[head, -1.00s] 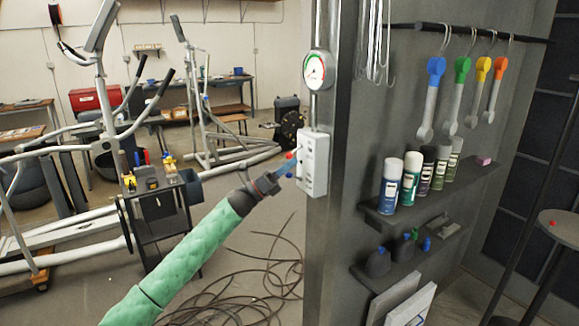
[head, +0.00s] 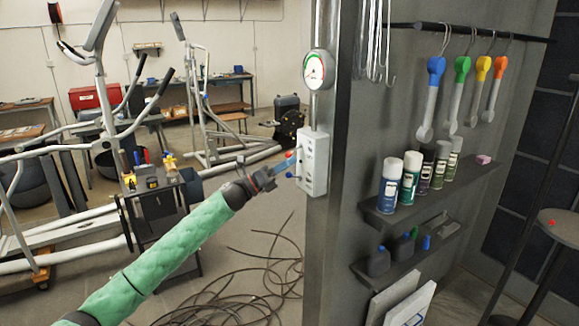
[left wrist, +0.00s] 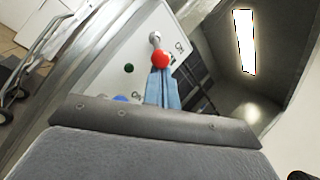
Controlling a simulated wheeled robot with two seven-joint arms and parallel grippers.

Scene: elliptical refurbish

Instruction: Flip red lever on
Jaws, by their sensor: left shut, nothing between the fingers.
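The red lever's round knob (left wrist: 160,59) shows in the left wrist view on a short metal stem from the white switch box (head: 315,163). In the head view the knob (head: 290,154) is a small red spot on the box's left side. My left gripper (head: 287,163) is shut and empty, with its blue fingertips just at the knob. In the left wrist view the fingers (left wrist: 162,84) lie right below the knob in the picture; I cannot tell whether they touch it. A blue knob (left wrist: 121,98) is partly hidden by my gripper. My right gripper is not in view.
A gauge (head: 318,70) is mounted above the box on the grey pillar. Shelves with spray cans (head: 390,185) are to the right. Exercise machines (head: 110,130) stand to the left, and cables (head: 240,290) lie on the floor.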

